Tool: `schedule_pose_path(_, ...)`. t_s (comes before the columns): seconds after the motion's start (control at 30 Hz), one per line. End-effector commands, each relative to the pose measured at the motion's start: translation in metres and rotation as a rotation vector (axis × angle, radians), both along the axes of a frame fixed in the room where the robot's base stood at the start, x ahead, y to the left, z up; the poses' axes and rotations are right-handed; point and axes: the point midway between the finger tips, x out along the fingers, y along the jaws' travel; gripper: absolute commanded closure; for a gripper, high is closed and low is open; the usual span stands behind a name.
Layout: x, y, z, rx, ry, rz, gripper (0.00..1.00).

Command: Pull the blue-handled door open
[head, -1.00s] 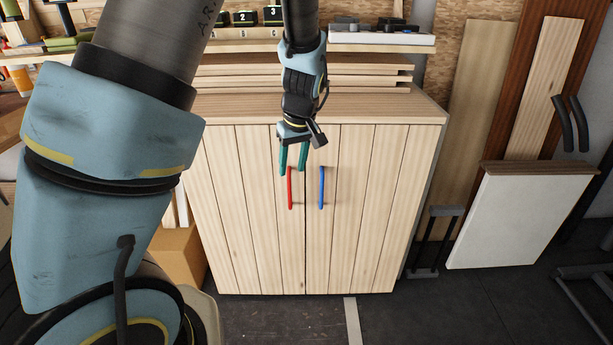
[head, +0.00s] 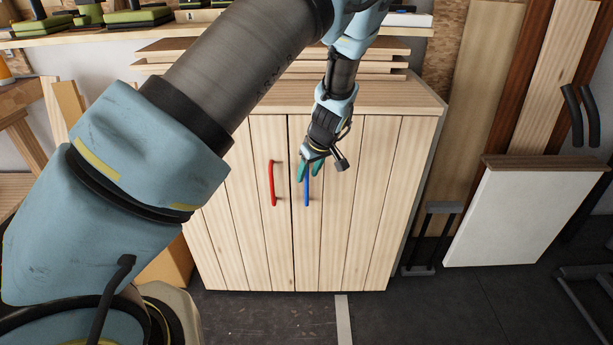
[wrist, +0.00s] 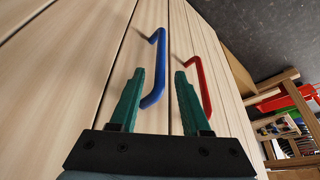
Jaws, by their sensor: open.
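The blue handle (head: 307,188) is an upright bar on the right-hand door (head: 345,220) of a pale wooden cabinet. Both doors look shut. My gripper (head: 309,170) is at the upper part of the blue handle, with its green fingers open. In the wrist view, the blue handle (wrist: 160,60) reaches into the gap between the fingers of my gripper (wrist: 159,74), nearer the left finger. I cannot tell whether a finger touches it. The head view partly hides the handle's top behind the fingers.
A red handle (head: 272,184) is on the left-hand door, close by; in the wrist view, the red handle (wrist: 200,80) is just beyond the right finger. A white panel (head: 530,215) leans at the right. The dark floor (head: 270,318) before the cabinet looks clear.

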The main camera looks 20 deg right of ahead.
Motion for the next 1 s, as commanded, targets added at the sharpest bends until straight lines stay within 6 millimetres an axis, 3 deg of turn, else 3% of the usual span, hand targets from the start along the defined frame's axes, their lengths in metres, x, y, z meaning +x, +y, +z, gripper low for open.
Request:
schedule_pose_path(0.2, 0.008, 0.001, -0.019, 0.0, 0.0, 0.0, 0.53)
schedule_pose_path(0.53, 0.009, 0.001, -0.023, 0.0, 0.0, 0.0, 0.53)
schedule_pose_path(0.9, 0.009, 0.001, -0.022, 0.0, 0.0, -0.001, 0.93)
schedule_pose_path(1.0, 0.009, 0.001, -0.022, 0.0, 0.0, -0.001, 1.0)
